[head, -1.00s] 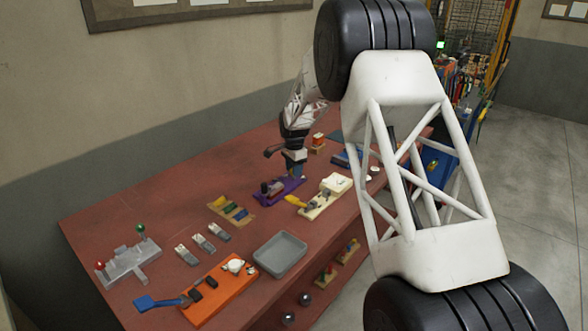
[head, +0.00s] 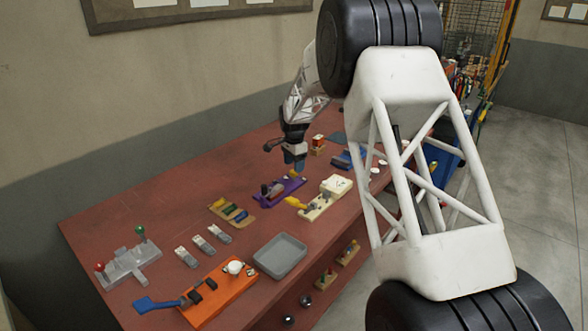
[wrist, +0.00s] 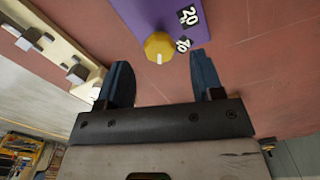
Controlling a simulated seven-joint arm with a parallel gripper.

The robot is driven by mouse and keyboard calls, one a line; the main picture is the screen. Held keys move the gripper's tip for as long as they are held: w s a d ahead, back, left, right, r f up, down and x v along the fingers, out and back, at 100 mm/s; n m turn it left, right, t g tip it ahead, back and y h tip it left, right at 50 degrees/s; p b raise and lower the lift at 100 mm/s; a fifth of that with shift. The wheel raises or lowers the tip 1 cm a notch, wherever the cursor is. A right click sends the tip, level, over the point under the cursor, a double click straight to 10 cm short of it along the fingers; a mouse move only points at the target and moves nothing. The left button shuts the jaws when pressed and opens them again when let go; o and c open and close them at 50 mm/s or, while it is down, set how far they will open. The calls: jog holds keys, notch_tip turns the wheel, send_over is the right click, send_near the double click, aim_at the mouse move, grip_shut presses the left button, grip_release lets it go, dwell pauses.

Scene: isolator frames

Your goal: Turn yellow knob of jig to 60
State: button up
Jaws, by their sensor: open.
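The yellow knob (wrist: 157,44) sits at the end of a purple jig (wrist: 215,24) in the wrist view. A short white mark shows on the knob's edge nearest my gripper. In the head view my gripper (head: 294,164) is just above the knob (head: 297,175) at the far end of the purple jig (head: 268,201).
A cream jig with a yellow handle (head: 325,205) stands close to the right of the purple one. A tan rack (head: 231,213), a grey tray (head: 280,266) and an orange jig (head: 214,301) are nearer. Bare red table lies left of my gripper.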

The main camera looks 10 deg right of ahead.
jog(key=shift+r, duration=2.45)
jog(key=shift+r, duration=0.1)
jog(key=shift+s+r, duration=0.2)
jog(key=shift+s, duration=0.05)
jog(key=s+d+r+n, duration=0.2)
jog(key=s+r, duration=0.3)
jog(key=s, duration=0.5)
jog(key=s+d+r+n+t, duration=0.1)
jog(key=s+d+r+n, duration=0.1)
jog(key=s+r, duration=0.6)
jog(key=s+d+r+n, duration=0.2)
jog(key=s+r, duration=0.1)
jog(key=s, duration=0.9)
jog(key=s+d+f+n, duration=0.1)
jog(key=s+n, duration=0.2)
jog(key=s, duration=1.3)
jog(key=s+d+f+n+t, duration=0.1)
jog(key=s+f+n, duration=0.1)
jog(key=s, duration=1.4)
jog(key=shift+d+f+n+t, duration=0.15)
jog(key=shift+d+n+t, duration=0.15)
jog(key=shift+n, duration=0.3)
